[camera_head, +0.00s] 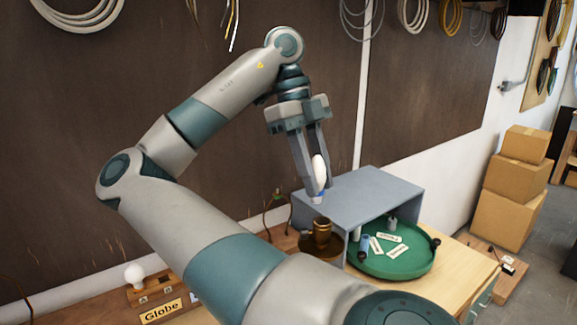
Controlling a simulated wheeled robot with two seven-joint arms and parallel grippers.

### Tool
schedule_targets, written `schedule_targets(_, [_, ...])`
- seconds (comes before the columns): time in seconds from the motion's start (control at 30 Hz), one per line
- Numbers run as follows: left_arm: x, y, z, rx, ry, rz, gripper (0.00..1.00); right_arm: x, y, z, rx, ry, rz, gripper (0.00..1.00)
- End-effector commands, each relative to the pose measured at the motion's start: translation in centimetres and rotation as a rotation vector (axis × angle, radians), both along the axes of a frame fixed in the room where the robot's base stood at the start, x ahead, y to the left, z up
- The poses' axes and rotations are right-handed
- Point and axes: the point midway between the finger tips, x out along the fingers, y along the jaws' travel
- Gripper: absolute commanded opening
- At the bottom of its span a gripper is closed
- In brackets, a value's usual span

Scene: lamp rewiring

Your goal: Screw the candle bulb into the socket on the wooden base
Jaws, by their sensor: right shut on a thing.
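My right gripper (313,190) points down and is shut on a white, elongated bulb (319,168), which looks like the candle bulb. The gripper is in the air, in front of the grey-blue box. Below it a brass-coloured socket (322,230) stands on a round brown base (320,246), beside the box's left side. The bulb looks apart from the socket, with a gap between them. My arm hides part of the table in front of the base. My left gripper is out of view.
A grey-blue open box (358,198) stands close to the right of the socket. A green round tray (410,262) holds small parts and labels. A round white bulb (133,275) sits on a wooden block labelled Globe (162,311). A thin dark cable loops behind the socket.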

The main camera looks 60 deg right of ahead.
Motion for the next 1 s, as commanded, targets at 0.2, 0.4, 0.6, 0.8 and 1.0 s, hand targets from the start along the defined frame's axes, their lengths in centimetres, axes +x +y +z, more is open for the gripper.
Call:
schedule_targets(0.2, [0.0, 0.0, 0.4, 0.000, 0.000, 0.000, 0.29, -2.1, 1.7, 0.3, -0.002, 0.000, -0.111, 0.05])
schedule_targets(0.4, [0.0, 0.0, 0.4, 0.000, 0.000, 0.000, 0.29, -2.3, 1.9, 0.3, -0.001, 0.001, -0.122, 0.05])
schedule_targets(0.6, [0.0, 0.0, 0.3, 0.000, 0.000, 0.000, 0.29, -2.3, 1.9, 0.3, -0.001, 0.001, -0.121, 0.05])
schedule_targets(0.8, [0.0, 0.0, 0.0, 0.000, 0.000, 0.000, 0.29, -2.3, 1.8, 0.0, -0.001, 0.001, -0.120, 0.05])
schedule_targets(1.0, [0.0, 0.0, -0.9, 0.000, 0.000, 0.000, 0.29, -2.3, 1.8, -0.9, -0.001, 0.001, -0.119, 0.05])
